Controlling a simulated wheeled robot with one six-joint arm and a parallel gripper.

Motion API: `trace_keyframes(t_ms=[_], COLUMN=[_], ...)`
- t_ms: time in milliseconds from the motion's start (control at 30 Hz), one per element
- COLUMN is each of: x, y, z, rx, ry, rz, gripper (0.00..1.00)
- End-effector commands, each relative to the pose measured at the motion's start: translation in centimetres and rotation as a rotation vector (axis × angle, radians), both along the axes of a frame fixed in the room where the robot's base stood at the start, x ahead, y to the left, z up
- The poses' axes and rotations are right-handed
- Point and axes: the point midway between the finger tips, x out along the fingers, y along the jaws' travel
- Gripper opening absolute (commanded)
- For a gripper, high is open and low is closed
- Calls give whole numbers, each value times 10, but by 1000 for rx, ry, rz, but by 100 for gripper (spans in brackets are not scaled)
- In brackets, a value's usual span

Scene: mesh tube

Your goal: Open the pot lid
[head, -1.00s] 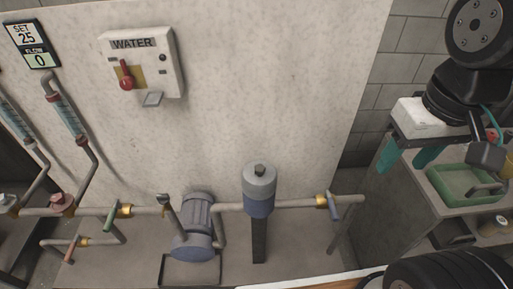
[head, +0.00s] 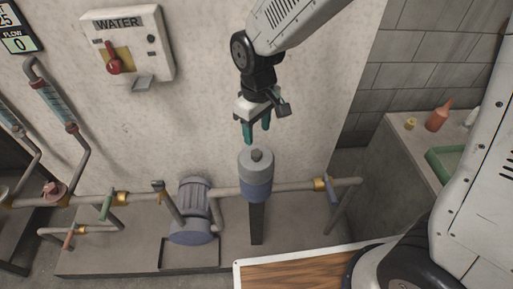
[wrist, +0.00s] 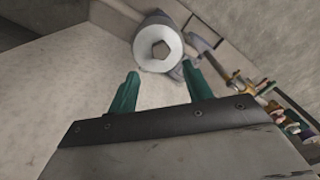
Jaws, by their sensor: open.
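The pot (head: 256,186) is a blue-grey cylinder on a dark post, in line with the pipe, right of centre in the head view. Its grey lid (head: 256,163) has a small dark knob (head: 257,155) on top. In the wrist view the lid (wrist: 171,62) is a pale ring around a grey, many-sided knob (wrist: 159,50), just beyond the fingertips. My gripper (head: 257,139) is above the lid with its teal fingers pointing down. In the wrist view its fingers (wrist: 161,77) are apart, with nothing between them.
A blue pump (head: 192,212) stands left of the pot. The white WATER panel (head: 129,44) hangs upper left. A counter with bottles (head: 438,115) stands right. The wall lies close behind my gripper.

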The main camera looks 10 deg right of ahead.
Motion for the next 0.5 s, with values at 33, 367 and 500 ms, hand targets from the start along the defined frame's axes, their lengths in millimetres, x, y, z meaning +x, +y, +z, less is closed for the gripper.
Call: trace_keyframes(t_ms=[33,367,500], x=[1,1,1], y=[2,1,2], z=[-5,-53,-71], rx=[-1,-3,-1], ry=[1,4,3], rz=[7,7,6], gripper=[50,50,50])
